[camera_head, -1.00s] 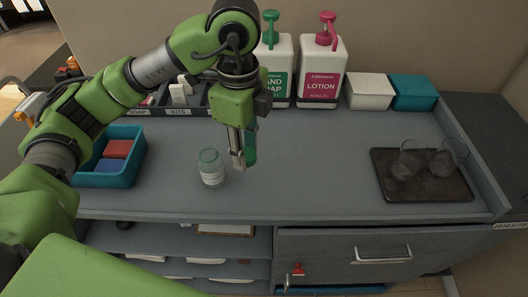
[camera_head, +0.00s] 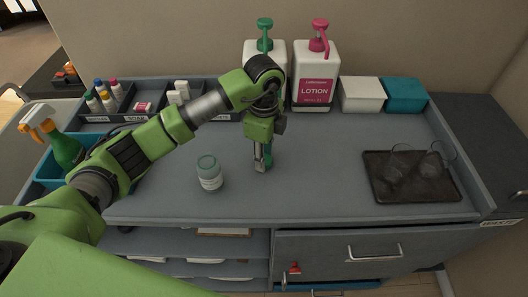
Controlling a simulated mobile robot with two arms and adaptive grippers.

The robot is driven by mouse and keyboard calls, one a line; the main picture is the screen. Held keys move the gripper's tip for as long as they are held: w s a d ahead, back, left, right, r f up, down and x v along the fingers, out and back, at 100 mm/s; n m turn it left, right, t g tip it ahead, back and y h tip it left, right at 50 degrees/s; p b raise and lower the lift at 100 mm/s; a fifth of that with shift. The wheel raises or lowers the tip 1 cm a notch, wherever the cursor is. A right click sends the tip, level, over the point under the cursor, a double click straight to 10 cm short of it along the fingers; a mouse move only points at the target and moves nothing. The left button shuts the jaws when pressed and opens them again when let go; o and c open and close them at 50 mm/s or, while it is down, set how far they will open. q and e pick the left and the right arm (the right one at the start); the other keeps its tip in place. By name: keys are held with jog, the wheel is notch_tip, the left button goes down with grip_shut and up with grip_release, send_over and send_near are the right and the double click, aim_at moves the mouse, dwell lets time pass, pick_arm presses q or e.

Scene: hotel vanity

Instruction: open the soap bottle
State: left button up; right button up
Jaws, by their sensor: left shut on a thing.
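A small pale bottle (camera_head: 209,174) with a green rim and a white label stands upright on the counter, left of the middle. My left gripper (camera_head: 261,164) is to the right of this bottle and apart from it. It points down and is shut on a small green piece (camera_head: 268,154), which is partly hidden by the fingers. I cannot tell for sure whether that piece is a cap. A large white hand soap dispenser (camera_head: 252,52) with a green pump stands at the back, its lower part hidden behind my left arm. My right gripper is not in view.
A lotion dispenser (camera_head: 314,82), a white box (camera_head: 360,95) and a teal box (camera_head: 404,95) stand along the wall. A dark tray (camera_head: 420,190) with two glasses is at right. A green spray bottle (camera_head: 66,150) is at left. The counter's middle is clear.

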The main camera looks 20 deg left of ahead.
pick_arm(q)
jog(key=shift+f, duration=0.15)
jog(key=o, duration=1.2)
